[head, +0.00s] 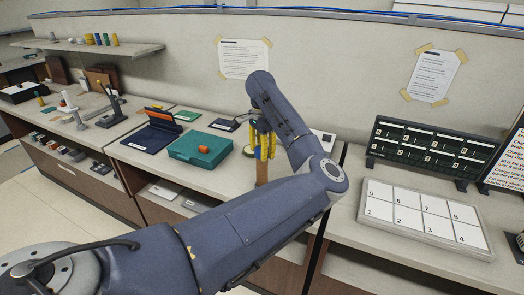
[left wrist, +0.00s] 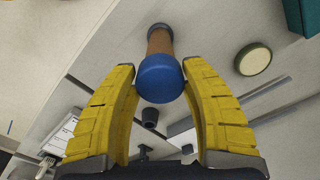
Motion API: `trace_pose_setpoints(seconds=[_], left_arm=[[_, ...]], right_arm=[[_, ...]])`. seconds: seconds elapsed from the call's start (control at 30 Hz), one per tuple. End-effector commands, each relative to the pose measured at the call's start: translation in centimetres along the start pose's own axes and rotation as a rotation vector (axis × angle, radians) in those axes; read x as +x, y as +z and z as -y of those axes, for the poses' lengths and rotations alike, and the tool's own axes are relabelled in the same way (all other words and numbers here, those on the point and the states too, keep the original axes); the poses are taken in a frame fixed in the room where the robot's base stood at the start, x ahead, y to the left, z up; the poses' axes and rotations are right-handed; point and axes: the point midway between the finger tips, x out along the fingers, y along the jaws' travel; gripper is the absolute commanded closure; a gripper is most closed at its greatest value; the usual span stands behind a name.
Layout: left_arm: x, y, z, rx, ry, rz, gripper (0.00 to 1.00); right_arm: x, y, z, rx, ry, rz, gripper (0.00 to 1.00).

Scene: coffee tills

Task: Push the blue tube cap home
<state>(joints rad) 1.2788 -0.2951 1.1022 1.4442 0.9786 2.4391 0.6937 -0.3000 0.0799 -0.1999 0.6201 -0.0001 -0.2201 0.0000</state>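In the left wrist view, the blue cap (left wrist: 160,78) sits on the near end of a brown tube (left wrist: 159,42), whose far end is dark. My left gripper (left wrist: 160,69) has its two yellow fingers apart, one on each side of the cap. I cannot tell whether the fingertips touch it or how far the cap is seated. In the head view, my left gripper (head: 265,145) points down over the brown tube (head: 262,172). There the cap is hidden by the fingers. My right gripper is not in view.
A round cream-topped object (left wrist: 254,60) is beside the tube. A teal box (head: 200,148) with an orange piece on it is to the left in the head view. A numbered white tray (head: 428,241) and a dark board (head: 433,148) are to the right.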

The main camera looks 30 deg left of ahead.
Motion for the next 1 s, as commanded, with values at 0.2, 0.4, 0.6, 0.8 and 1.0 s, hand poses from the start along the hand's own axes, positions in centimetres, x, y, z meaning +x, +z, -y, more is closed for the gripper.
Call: trace_pose_setpoints(seconds=[0.2, 0.4, 0.6, 0.8, 1.0], left_arm=[[0.0, 0.0, 0.0, 0.0, 0.0, 0.0, 0.37], [-0.1, 0.0, 0.0, 0.0, 0.0, 0.0, 0.37], [-1.8, -0.1, 0.0, 0.001, -0.002, -0.002, 0.37], [-5.2, -0.1, 0.0, 0.0, -0.001, -0.005, 0.37], [-8.5, -0.1, 0.0, 0.001, 0.0, -0.003, 0.37]], right_arm=[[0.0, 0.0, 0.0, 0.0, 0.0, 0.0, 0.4], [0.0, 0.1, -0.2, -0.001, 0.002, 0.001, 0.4], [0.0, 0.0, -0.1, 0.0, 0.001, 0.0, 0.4], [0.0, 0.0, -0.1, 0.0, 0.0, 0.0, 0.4], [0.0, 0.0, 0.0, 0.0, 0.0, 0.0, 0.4]])
